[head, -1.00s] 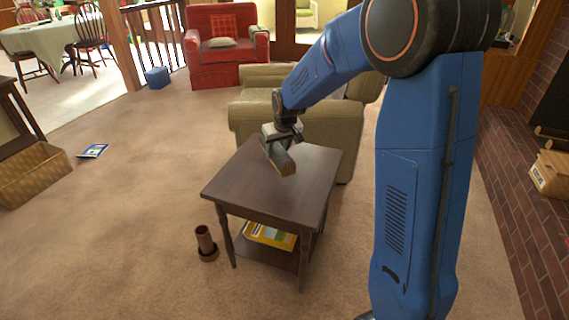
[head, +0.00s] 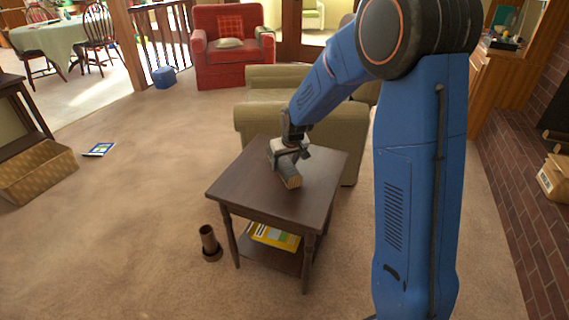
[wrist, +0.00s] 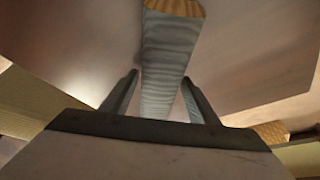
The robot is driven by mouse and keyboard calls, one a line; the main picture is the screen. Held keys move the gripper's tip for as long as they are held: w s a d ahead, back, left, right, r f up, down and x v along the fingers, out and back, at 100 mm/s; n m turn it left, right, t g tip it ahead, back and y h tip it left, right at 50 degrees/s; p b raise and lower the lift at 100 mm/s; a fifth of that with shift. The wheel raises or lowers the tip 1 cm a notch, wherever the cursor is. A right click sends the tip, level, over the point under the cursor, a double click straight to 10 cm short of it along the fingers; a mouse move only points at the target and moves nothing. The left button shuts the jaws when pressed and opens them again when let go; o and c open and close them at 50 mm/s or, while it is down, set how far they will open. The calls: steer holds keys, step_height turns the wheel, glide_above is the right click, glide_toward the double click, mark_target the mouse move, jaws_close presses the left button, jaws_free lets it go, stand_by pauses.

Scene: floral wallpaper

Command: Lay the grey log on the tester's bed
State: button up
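The grey log (head: 288,174) has a pale tan cut end and lies at a slant at my gripper, low over the dark side table (head: 239,178). I cannot tell whether it touches the tabletop. My gripper (head: 286,158) points down at the log's far part. In the wrist view the grey log (wrist: 166,55) runs lengthwise between the two fingers of my gripper (wrist: 161,78).
A brown cylinder on a wide foot (head: 209,243) stands on the carpet left of the table. A yellow item (head: 273,237) lies on the table's lower shelf. An olive armchair (head: 343,127) is close behind the table. The carpet to the left is mostly clear.

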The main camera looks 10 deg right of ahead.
steer(key=shift+o, duration=0.2)
steer(key=v, duration=1.2)
steer(key=shift+s+r, duration=0.1)
steer(key=shift+r, duration=0.1)
steer(key=s+d+r, duration=0.2)
steer(key=s, duration=0.8)
steer(key=s+d+r, duration=0.2)
steer(key=s+r, duration=0.1)
steer(key=s, duration=0.6)
steer(key=s+d+r+m, duration=0.1)
steer(key=s+d+r, duration=0.1)
steer(key=s, duration=0.8)
steer(key=shift+s+r, duration=0.3)
steer(key=shift+r, duration=0.3)
steer(key=shift+o, duration=0.4)
steer(key=s+d+f, duration=0.1)
steer(key=s, duration=0.8)
steer(key=shift+f+m+h, duration=0.3)
steer(key=shift+f+m, duration=0.1)
steer(key=shift+s+d+f, duration=0.1)
steer(key=shift+s+d, duration=0.1)
steer(key=shift+s, duration=0.2)
steer(key=shift+w, duration=0.1)
